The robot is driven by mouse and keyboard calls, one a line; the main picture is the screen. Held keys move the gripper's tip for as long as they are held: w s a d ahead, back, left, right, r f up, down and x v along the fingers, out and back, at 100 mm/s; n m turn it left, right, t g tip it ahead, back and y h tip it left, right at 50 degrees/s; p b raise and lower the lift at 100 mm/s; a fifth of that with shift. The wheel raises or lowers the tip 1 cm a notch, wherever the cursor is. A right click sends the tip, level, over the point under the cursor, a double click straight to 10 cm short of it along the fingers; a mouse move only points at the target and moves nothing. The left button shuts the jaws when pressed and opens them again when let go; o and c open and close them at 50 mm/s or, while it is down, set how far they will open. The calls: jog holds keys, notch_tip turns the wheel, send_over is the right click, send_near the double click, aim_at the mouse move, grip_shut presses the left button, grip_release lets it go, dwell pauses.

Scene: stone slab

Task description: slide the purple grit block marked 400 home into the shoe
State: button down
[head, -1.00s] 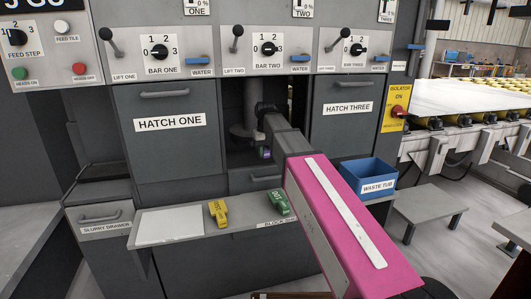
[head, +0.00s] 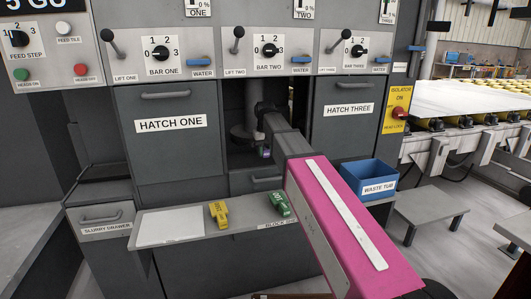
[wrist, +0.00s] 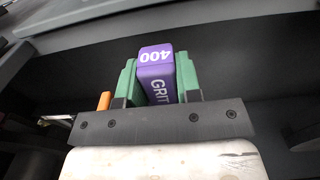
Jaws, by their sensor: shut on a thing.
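The purple grit block (wrist: 156,72) shows in the wrist view, with 400 in white on its end and GRIT along its side. My gripper (wrist: 157,60) is shut on it, a green finger on each side. In the head view only a small purple bit of the block (head: 265,152) shows, at the end of my arm in the dark opening between hatch one and hatch three. I cannot make out the shoe in either view, nor whether the block touches it.
Hatch one (head: 170,150) and hatch three (head: 345,130) are closed on either side of the opening. A yellow block (head: 218,213) and a green block (head: 279,205) lie on the shelf (head: 190,248) below. A blue waste tub (head: 368,178) stands at the right.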

jog(key=shift+w+a, duration=0.25)
jog(key=shift+w, duration=0.5)
jog(key=shift+w+a, duration=0.2)
jog(key=shift+w, duration=0.6)
jog(key=shift+w+a, duration=0.25)
jog(key=shift+w, duration=0.5)
dwell(1.0)
jog(key=c, duration=0.7)
grip_release()
jog(key=shift+c, duration=0.2)
jog(key=shift+r, duration=3.75)
